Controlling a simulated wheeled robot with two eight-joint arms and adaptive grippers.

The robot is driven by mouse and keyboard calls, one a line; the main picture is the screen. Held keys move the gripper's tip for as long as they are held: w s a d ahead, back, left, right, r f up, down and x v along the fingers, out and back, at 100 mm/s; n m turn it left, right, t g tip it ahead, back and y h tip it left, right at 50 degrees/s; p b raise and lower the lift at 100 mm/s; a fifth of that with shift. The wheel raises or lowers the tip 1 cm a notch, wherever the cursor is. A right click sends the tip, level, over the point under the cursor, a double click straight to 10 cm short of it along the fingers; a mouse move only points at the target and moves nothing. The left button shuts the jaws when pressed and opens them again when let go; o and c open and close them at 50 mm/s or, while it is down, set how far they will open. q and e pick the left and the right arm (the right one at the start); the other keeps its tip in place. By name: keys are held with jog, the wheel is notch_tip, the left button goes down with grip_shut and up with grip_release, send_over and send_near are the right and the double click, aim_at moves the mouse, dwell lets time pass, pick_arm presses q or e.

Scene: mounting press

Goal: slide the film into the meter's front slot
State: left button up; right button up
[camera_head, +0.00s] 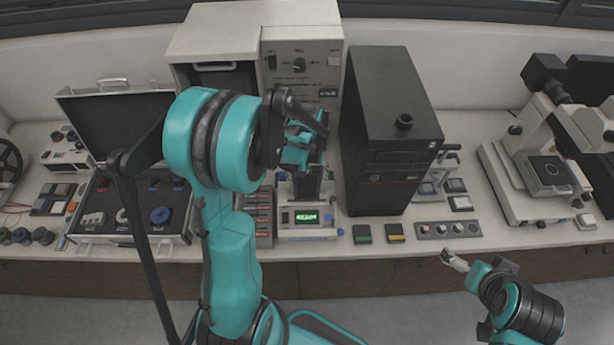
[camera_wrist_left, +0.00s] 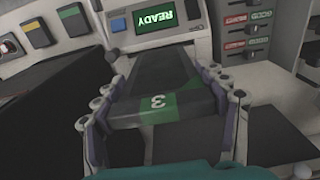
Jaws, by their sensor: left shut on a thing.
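The film is a dark flat cartridge (camera_wrist_left: 160,72) with a green band and a 3 on its near end. My left gripper (camera_head: 307,172) is shut on it, with a finger along each side in the left wrist view. The meter (camera_head: 307,232) is a pale box with a lit green screen; the screen reads READY, upside down, in the left wrist view (camera_wrist_left: 157,17). The film's far end points towards the meter. The front slot is not clearly visible, so I cannot tell whether film and meter touch. My right gripper (camera_head: 453,260) is off the bench front, its jaw state unclear.
A tall black tower (camera_head: 385,135) stands right of the meter, and a rack of labelled slots (camera_head: 264,215) stands left. Green (camera_head: 362,234) and yellow (camera_head: 395,232) blocks lie near the bench edge. An open case (camera_head: 120,240) is at left, a microscope (camera_head: 545,150) at right.

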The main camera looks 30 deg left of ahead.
pick_arm(q)
jog(key=shift+f+b, duration=1.25)
jog(key=shift+f, duration=0.25)
jog(key=shift+f+b, duration=1.65)
jog(key=o, duration=1.8)
jog(key=shift+c, duration=0.2)
jog(key=shift+r, duration=0.15)
notch_tip(320, 180, up, 12)
jog(key=shift+f, duration=0.1)
